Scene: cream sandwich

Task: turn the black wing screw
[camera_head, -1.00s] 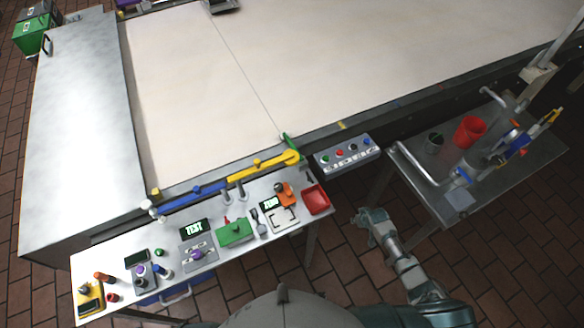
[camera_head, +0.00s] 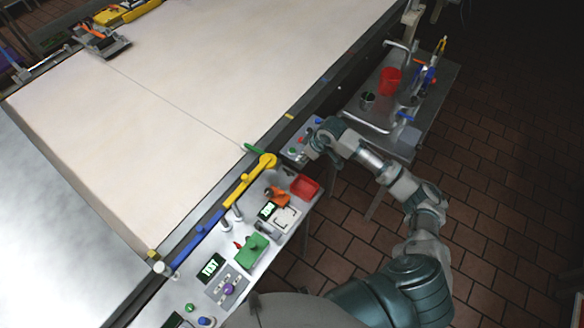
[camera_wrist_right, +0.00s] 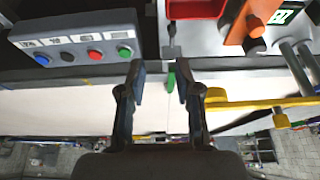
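My right gripper (camera_head: 314,142) is over the grey button box (camera_head: 292,154) at the table's far corner, partly covering it. In the right wrist view my right gripper (camera_wrist_right: 162,82) is open, with nothing between its two fingers. A green lever tip (camera_wrist_right: 171,80) shows between and beyond the fingers. A small dark piece (camera_wrist_right: 172,51) sits on a grey bracket above that tip; I cannot tell whether it is the black wing screw. No part is clearly the wing screw in the head view. My left gripper is not in view.
In the wrist view the button box (camera_wrist_right: 75,43) is at the upper left, with blue, black, red and green buttons. A yellow bar (camera_wrist_right: 250,103) is right of the fingers. A red tray (camera_head: 304,187) and orange part (camera_head: 277,194) stand on the table. A side cart (camera_head: 437,95) is at the right.

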